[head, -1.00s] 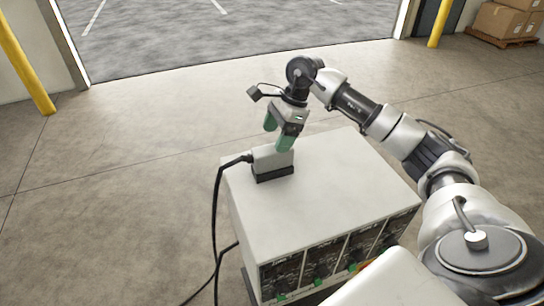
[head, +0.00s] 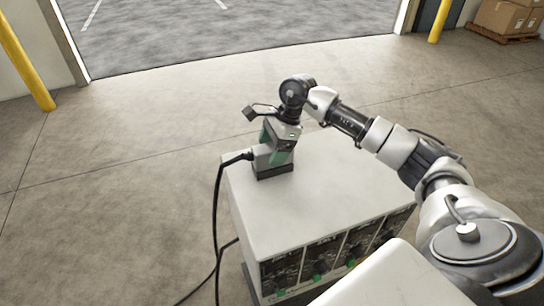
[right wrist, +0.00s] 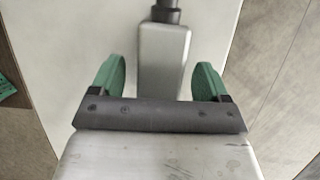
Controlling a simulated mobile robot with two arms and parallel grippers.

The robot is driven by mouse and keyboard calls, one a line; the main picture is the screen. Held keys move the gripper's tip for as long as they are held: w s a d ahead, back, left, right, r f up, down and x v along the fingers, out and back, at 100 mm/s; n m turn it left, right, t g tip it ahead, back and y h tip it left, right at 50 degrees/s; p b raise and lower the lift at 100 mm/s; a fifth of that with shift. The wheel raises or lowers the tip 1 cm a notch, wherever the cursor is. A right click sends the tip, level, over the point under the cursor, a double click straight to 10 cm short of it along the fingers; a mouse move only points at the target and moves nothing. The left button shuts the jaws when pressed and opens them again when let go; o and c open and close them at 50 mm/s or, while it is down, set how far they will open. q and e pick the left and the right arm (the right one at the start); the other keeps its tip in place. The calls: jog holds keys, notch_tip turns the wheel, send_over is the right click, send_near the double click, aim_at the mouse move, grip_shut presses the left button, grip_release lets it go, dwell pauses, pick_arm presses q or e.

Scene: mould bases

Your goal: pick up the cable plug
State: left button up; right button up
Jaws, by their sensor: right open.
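The cable plug (head: 261,153) is a light grey block with a black cable running from its left end. It sits in a dark base at the far left part of the white cabinet top. My right gripper (head: 276,151) is above and around the plug, its green fingers pointing down and partly hiding it. In the right wrist view the plug (right wrist: 163,62) lies between the two green fingers (right wrist: 160,78), with a gap on each side. The right gripper is open and holds nothing. My left gripper is not in view.
The white cabinet (head: 325,190) has several dark slots with green tabs on its front. The black cable (head: 216,215) hangs down its left side to the floor. The rest of the top is bare. Yellow posts and cardboard boxes (head: 500,18) stand far back.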

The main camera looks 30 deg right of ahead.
jog(key=shift+f, duration=0.15)
dwell(0.3)
jog(key=c, duration=1.3)
